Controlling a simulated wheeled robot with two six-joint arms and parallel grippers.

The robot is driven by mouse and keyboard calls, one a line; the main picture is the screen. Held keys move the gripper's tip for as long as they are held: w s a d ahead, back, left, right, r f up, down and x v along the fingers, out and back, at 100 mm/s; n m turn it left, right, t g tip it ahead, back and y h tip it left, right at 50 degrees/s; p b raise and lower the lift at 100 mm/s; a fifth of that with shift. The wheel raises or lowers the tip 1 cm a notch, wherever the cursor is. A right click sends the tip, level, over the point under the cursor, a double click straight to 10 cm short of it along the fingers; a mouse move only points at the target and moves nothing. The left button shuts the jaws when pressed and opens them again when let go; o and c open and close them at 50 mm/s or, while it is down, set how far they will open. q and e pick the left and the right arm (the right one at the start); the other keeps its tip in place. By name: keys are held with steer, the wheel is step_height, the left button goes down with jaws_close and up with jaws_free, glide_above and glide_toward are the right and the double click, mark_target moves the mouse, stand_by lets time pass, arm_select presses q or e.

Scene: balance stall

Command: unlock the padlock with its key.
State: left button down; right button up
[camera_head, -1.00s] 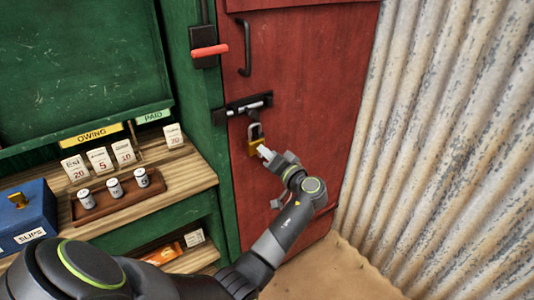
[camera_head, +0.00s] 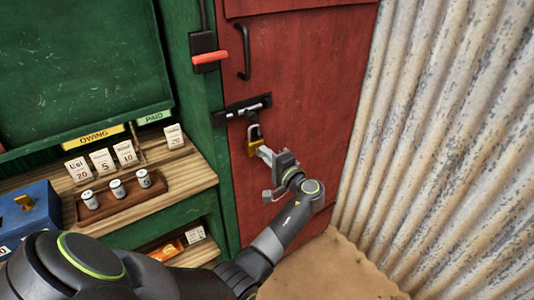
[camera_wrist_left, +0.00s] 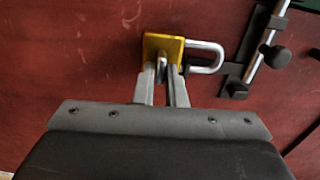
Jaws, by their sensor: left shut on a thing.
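The brass padlock (camera_head: 254,147) hangs by its silver shackle below the black bolt (camera_head: 243,109) on the red door. In the left wrist view the padlock (camera_wrist_left: 163,46) is right in front of my fingertips, with its shackle (camera_wrist_left: 207,57) pointing right toward the bolt. My left gripper (camera_head: 264,152) is at the padlock's lower right, its fingers pointing at the body. The gripper (camera_wrist_left: 162,78) is shut on a small metal piece, the key (camera_wrist_left: 161,69), at the padlock's face. Most of the key is hidden, so I cannot tell how deep it sits. The shackle looks closed.
The red door (camera_head: 300,90) has a black handle (camera_head: 243,52). Left of it is a red-gripped lever (camera_head: 210,58). A wooden shelf (camera_head: 195,172) holds price cards, a tray with small cylinders and a blue box (camera_head: 28,215). Corrugated metal (camera_head: 440,130) stands at right.

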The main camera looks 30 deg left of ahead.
steer(key=shift+r, duration=0.1)
stand_by(0.5)
arm_select(q)
steer(key=c, duration=1.5)
jaws_free()
steer(key=shift+d+f, duration=0.1)
